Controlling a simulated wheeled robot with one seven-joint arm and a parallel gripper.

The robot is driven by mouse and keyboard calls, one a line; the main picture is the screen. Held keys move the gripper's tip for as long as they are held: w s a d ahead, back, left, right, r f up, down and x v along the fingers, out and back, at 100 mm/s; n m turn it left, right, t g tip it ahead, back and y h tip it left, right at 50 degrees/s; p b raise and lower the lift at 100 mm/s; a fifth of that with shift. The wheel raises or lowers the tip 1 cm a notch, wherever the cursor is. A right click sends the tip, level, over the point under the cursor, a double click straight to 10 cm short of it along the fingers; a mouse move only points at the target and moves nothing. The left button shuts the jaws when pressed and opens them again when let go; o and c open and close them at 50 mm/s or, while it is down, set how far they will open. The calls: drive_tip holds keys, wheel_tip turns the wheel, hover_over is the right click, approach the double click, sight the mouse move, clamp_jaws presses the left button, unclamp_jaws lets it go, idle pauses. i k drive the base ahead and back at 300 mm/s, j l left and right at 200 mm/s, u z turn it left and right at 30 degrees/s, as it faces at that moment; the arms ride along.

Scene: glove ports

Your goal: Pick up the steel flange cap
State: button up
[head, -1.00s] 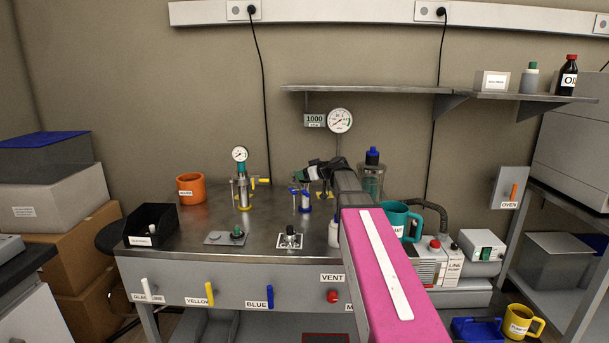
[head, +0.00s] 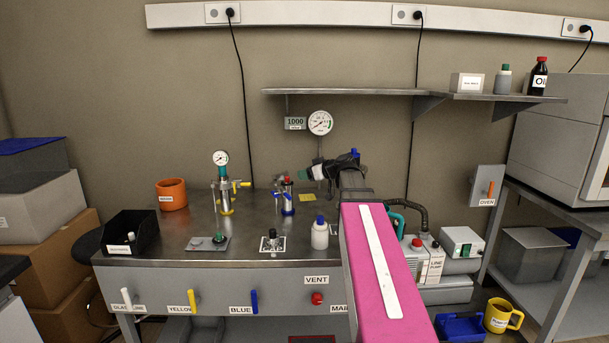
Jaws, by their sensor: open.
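I cannot pick out the steel flange cap with certainty. My gripper (head: 307,174) is open, seen small at the end of my arm above the back of the bench. It is to the right of the top of the steel port with the blue ring (head: 288,198). I see nothing held in it. A steel port with a gauge and yellow ring (head: 223,195) stands further left.
A white blue-capped bottle (head: 320,233) stands just left of my arm. A shelf (head: 370,92) overhangs the back. My arm hides some of the right side.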

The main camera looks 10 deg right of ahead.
sight(273, 238)
drive_tip(key=k, duration=1)
